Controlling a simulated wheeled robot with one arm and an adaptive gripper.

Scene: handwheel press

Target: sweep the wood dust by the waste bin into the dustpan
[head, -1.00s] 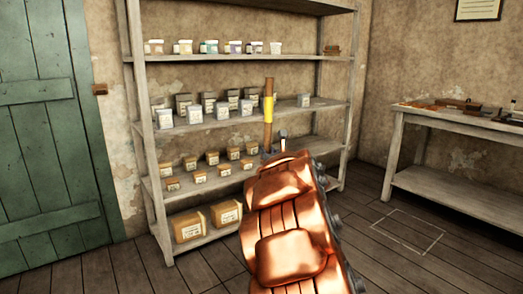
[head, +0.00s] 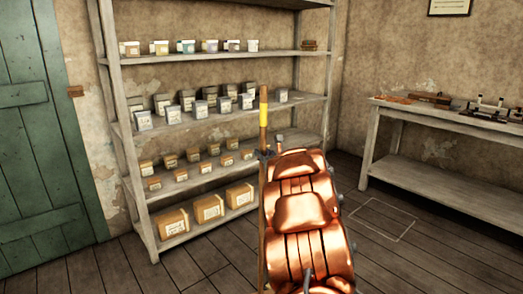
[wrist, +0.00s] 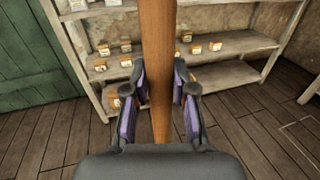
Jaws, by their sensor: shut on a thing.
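A long wooden handle with a yellow band (head: 263,112) stands nearly upright in the head view. My gripper (head: 266,154) is shut on this handle; my copper-coloured arm hides much of the area below it. In the wrist view the handle (wrist: 158,75) runs up between the two purple-padded fingers of my gripper (wrist: 160,100). The handle's lower end is hidden, so I cannot see what tool head it carries. No wood dust, waste bin or dustpan shows in either view.
A shelf unit (head: 222,128) with tubs, jars and boxes stands behind the handle. A workbench (head: 440,114) with tools is at the right, and a green door (head: 38,130) at the left. A pale outlined rectangle (head: 383,219) marks the clear plank floor.

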